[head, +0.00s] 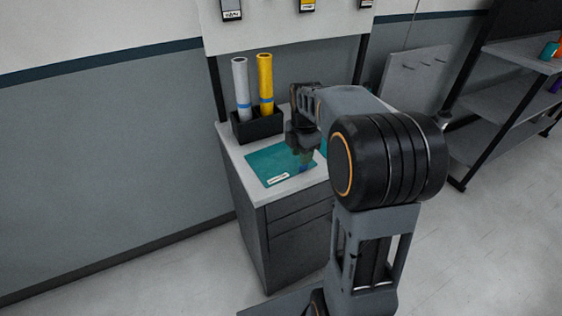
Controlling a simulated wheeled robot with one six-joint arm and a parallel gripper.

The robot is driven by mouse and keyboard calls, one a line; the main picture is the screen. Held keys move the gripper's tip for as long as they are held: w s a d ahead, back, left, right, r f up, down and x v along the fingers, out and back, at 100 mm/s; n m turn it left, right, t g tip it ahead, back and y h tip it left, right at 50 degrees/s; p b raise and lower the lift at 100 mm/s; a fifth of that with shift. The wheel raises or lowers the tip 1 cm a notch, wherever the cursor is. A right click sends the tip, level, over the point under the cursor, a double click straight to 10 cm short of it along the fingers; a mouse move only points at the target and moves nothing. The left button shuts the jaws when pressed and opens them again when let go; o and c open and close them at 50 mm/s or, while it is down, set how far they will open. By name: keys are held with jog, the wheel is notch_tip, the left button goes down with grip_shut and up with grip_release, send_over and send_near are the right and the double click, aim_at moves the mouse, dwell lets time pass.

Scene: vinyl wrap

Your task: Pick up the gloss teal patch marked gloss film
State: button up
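A flat teal patch (262,165) lies on the light top of a grey cabinet (249,191). A small white label (278,179) with print too small to read sits near its front edge. My gripper (304,166) is over the right part of the patch, pointing down, and hides some of it. I cannot tell whether its fingers touch the patch or whether they are open. A bit of another teal surface (323,147) shows to the right behind my arm, mostly hidden. I cannot tell from this view which one is gloss.
A black holder (258,127) with a silver roll (240,90) and a yellow roll (265,83) stands at the back left of the cabinet top. A pegboard panel (412,80) and a dark shelf rack (500,100) stand to the right. Floor is clear at left.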

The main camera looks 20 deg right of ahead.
jog(key=shift+f, duration=2.6)
grip_shut()
